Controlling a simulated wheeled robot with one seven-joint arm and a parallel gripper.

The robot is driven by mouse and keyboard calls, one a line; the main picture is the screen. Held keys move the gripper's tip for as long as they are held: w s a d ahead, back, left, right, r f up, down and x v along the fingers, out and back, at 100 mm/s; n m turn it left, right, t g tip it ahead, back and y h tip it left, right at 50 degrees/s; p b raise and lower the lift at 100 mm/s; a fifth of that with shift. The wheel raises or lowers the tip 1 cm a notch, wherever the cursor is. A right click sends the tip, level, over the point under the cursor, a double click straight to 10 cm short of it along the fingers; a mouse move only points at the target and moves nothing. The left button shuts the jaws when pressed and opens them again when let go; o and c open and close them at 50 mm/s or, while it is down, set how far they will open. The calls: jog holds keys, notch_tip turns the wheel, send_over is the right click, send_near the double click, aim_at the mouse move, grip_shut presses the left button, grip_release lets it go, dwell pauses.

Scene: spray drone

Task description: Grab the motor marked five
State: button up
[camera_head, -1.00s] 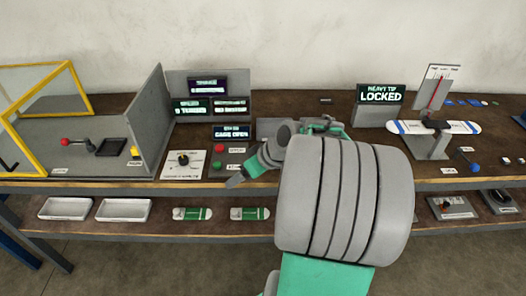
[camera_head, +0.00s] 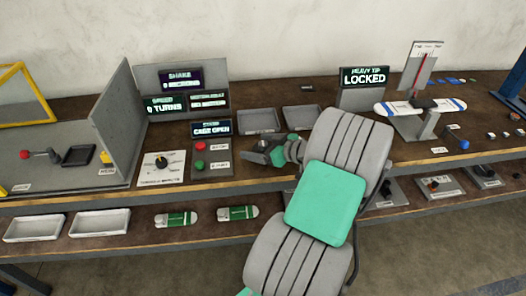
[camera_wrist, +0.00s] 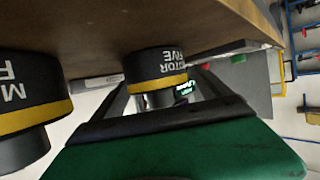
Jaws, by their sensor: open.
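The motor marked five (camera_wrist: 157,72) is a dark cylinder with white lettering and a yellow band. In the wrist view it is against a wooden surface, beyond my green palm. My gripper (camera_wrist: 158,88) is open, with its dark fingers reaching toward the motor, which appears between them. I cannot tell whether they touch. A second, similar motor (camera_wrist: 30,105) is nearer at the left, its label cut to "M" and "F". In the head view my gripper (camera_head: 262,150) is low near the bench's front edge, partly hidden by my arm. I cannot make out the motors there.
A red and green button panel (camera_head: 213,170) is left of my gripper. Two grey trays (camera_head: 258,120) lie behind it, with a "LOCKED" sign (camera_head: 364,76) to the right. A balance-like stand (camera_head: 432,124) is farther right. White bins (camera_head: 100,222) sit on the lower shelf.

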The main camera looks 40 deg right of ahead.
jog(key=shift+w+f, duration=0.25)
jog(key=shift+w, duration=0.25)
jog(key=shift+c, duration=0.4)
jog(key=shift+r, duration=0.1)
grip_shut()
